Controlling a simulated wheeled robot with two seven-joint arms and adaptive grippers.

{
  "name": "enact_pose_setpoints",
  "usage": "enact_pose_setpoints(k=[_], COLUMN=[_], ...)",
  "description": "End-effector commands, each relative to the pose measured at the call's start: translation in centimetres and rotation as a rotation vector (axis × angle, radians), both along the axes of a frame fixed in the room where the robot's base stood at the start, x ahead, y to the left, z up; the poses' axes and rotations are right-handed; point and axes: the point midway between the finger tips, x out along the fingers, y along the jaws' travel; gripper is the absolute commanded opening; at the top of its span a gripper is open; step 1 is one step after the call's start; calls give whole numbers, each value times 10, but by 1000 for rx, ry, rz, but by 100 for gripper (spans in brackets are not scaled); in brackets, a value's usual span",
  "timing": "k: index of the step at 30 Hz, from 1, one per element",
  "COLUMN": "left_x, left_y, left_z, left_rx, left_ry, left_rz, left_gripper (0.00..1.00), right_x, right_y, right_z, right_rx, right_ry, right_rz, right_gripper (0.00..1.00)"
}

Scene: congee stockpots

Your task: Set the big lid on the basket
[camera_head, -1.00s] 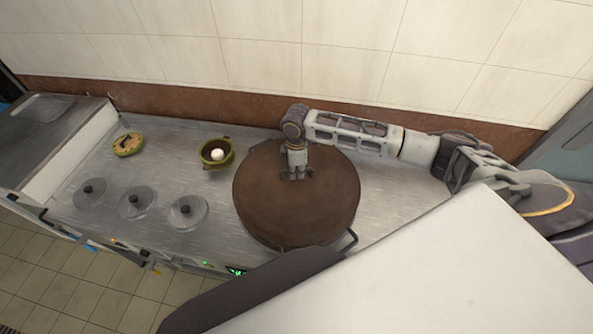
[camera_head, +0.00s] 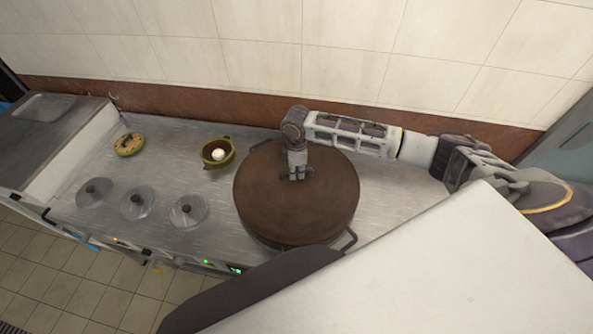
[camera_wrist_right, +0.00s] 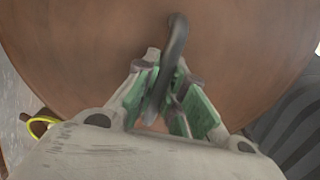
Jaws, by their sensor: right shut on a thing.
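The big lid (camera_head: 270,205) is a wide, round brown disc, lying roughly level in the middle of the head view. My right gripper (camera_head: 298,176) is above its centre, fingers down. In the right wrist view the green-padded fingers (camera_wrist_right: 165,100) are shut on the lid's dark loop handle (camera_wrist_right: 178,42). The brown lid surface (camera_wrist_right: 90,45) fills most of that view. Beneath the lid, a vessel with a side handle (camera_head: 350,240) shows only at its edge. The basket is hidden or cannot be made out, so I cannot tell whether the lid touches it. My left gripper is not in view.
Several small metal lids with black knobs, one here (camera_head: 188,211), sit on the steel counter (camera_head: 185,150) at left. A green pot (camera_head: 216,153) holding a white round thing and a small greenish-yellow lid (camera_head: 129,144) stand behind. A tiled wall (camera_head: 270,45) closes the back.

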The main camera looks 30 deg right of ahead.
Motion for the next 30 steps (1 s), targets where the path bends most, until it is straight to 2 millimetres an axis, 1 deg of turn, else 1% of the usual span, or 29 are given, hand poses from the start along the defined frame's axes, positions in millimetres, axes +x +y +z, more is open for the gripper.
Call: enact_pose_setpoints(k=[14, 30], left_x=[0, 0], left_y=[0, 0], left_z=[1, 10], left_rx=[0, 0], left_ry=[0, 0], left_rz=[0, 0], left_gripper=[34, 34], right_x=[1, 1], right_y=[0, 0], right_z=[1, 2], right_rx=[1, 1], right_ry=[-3, -3], right_rz=[0, 0], right_gripper=[0, 0])
